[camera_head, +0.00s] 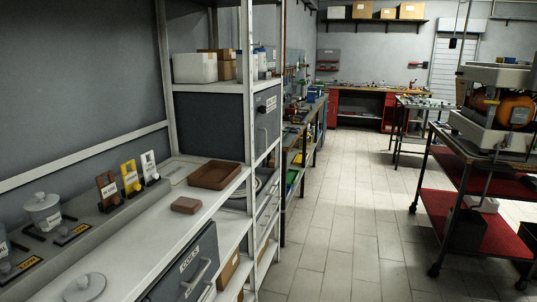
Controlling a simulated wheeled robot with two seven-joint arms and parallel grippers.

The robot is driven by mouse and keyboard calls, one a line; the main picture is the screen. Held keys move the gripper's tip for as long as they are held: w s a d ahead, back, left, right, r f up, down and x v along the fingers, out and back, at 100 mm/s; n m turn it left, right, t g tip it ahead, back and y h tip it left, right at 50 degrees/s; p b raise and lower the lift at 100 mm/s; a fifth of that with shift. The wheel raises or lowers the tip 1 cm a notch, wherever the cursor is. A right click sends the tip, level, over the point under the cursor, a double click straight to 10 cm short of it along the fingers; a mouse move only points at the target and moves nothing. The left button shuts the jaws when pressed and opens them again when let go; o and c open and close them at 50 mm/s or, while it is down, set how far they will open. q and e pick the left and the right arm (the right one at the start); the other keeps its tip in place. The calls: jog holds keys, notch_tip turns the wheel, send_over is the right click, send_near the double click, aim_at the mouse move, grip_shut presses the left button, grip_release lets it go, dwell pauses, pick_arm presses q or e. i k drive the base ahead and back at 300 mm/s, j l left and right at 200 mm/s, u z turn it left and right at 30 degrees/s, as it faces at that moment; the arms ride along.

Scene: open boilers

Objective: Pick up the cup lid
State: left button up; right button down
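A round light-grey lid (84,288) with a small knob lies on the white counter at the bottom left, close to the lower picture edge. Further back at the left, a grey cup-like canister (43,215) stands upright in a grey rack, with a similar knobbed lid (40,200) on top of it. A second container (3,247) is cut off by the left picture edge. I cannot tell which lid is the cup lid. Neither of my grippers is in view.
The counter (140,252) between the loose lid and a small brown block (185,205) is clear. A brown tray (214,176) lies further back. Shelf posts (248,80) rise beside the counter. The tiled floor (335,230) is open; a red-shelved cart (480,222) stands at right.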

aim_at(86, 288)
jog(key=u, duration=1.75)
